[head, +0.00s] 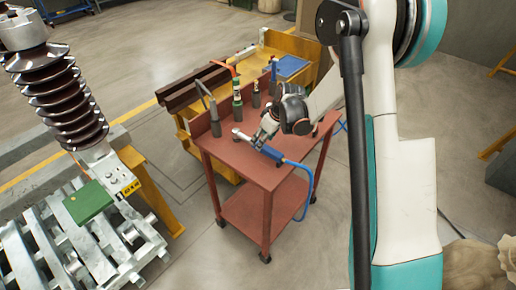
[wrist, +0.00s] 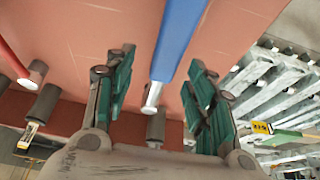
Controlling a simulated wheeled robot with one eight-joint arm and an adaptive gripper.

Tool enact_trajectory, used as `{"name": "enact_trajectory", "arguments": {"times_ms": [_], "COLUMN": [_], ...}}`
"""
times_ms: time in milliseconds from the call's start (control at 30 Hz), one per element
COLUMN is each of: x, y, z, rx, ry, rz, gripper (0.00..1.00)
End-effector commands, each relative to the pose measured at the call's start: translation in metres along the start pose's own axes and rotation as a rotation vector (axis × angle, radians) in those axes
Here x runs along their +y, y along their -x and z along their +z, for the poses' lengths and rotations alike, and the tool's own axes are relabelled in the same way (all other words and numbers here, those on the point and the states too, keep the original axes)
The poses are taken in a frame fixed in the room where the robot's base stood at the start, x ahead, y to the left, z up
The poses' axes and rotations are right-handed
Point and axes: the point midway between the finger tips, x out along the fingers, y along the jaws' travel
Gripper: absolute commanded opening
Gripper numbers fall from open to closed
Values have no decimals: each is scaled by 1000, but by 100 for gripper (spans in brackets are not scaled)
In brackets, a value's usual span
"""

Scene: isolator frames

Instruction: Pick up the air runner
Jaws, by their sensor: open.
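The air runner appears to be the blue tool with a silver end and a blue hose (head: 273,153), lying on the top of the red cart (head: 275,178). In the wrist view, its blue body (wrist: 180,42) and metal tip (wrist: 152,97) show between my two green-padded fingers. My gripper (head: 261,137) is open and empty, over the cart top close to the tool. In the wrist view my gripper (wrist: 160,72) has a clear gap on each side of the blue body. I cannot tell how far the fingers are above it. My gripper hides part of the tool in the head view.
Several upright tools in grey holders, one of them green (head: 237,105), line the cart's back edge. A yellow bench (head: 290,45) with a blue pad stands behind. A ribbed brown insulator (head: 60,95) and metal frames (head: 70,240) are at left. The floor right of the cart is clear.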

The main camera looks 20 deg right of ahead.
Motion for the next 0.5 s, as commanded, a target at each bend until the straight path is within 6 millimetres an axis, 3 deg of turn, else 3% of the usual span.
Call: {"name": "enact_trajectory", "arguments": {"times_ms": [167, 500], "x": [-1, -6], "y": [-10, -53], "z": [0, -1], "rx": [0, 0], "ry": [0, 0], "rz": [0, 0], "gripper": [50, 50]}}
